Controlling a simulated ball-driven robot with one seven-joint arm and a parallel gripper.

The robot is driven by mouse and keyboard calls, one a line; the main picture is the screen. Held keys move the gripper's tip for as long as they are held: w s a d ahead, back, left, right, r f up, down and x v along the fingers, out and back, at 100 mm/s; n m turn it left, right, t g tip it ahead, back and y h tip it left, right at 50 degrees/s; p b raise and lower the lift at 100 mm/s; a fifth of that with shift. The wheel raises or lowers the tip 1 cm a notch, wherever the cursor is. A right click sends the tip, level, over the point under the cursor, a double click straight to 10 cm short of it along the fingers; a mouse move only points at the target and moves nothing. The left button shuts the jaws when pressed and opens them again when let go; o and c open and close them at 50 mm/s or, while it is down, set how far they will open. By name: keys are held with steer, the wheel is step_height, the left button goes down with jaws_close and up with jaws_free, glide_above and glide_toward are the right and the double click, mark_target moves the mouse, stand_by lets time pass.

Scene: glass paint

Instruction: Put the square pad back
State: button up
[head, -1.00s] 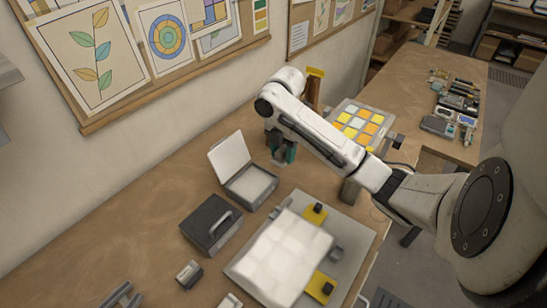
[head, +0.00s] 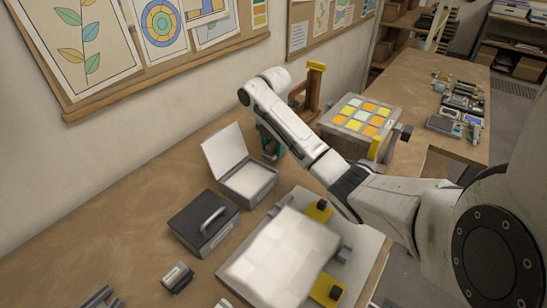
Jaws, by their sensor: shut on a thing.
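My white arm reaches across the picture from the right, bends at the upper left and points down. My gripper (head: 270,146) is at its end, partly hidden behind the arm, above the bench near the wall. It is shut on a small dark and teal thing (head: 273,152), which seems to be the square pad. Its shape is mostly hidden, and I cannot tell whether it touches the bench. An open box (head: 247,182) with its white lid up and a pale inside lies in front and left of my gripper.
A white quilted sheet (head: 280,258) lies on a grey board with yellow clamps (head: 326,291). A panel of yellow, orange and white squares (head: 357,118) stands behind my arm beside a brown wooden post (head: 313,90).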

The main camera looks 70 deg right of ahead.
mark_target(274, 153)
steer(key=shift+s+a+f, duration=0.1)
steer(key=shift+f, duration=1.25)
steer(key=shift+f, duration=0.15)
steer(key=o, duration=1.1)
step_height(274, 153, up, 12)
steer(key=p, duration=0.5)
steer(key=shift+r, duration=0.2)
